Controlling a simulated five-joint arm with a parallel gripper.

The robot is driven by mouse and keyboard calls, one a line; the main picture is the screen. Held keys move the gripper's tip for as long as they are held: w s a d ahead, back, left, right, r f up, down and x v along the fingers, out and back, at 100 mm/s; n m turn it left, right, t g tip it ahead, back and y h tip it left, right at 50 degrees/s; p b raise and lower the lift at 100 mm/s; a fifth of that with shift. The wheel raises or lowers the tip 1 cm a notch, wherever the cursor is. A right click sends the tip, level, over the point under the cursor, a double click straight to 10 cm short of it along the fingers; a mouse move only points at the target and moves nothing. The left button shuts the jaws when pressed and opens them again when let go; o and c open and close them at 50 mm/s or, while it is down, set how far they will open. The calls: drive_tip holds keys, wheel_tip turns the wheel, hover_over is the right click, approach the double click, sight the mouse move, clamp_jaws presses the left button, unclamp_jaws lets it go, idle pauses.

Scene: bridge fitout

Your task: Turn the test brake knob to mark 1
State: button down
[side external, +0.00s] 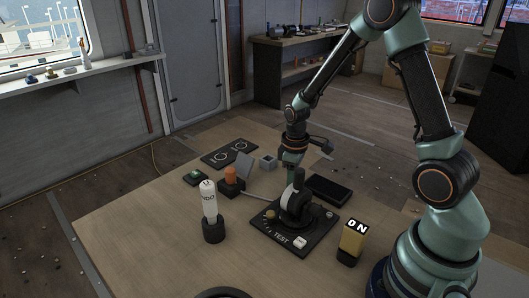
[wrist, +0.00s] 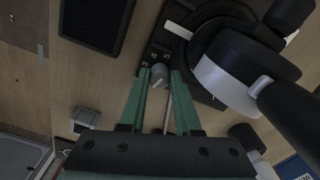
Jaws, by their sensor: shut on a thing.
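The test brake knob (wrist: 158,74) is a small grey knob on a dark dial plate at the edge of the black panel (wrist: 182,48). In the wrist view my gripper (wrist: 160,84) is shut on it, with a green finger on each side. White marks show beside the knob, but mark 1 cannot be made out, nor which mark the knob points to. In the side view my gripper (side external: 292,178) reaches down behind the black lever of the panel labelled TEST (side external: 281,239); the knob and fingertips are hidden there.
The black lever (side external: 297,199) stands close to my gripper; its white collar (wrist: 222,85) is right of the fingers in the wrist view. The table's front left is clear.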

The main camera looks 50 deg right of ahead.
drive_tip(key=shift+n, duration=2)
drive_tip(key=c, duration=0.6)
unclamp_jaws()
drive_tip(key=shift+r, duration=0.15)
wheel_tip(320, 180, up, 12)
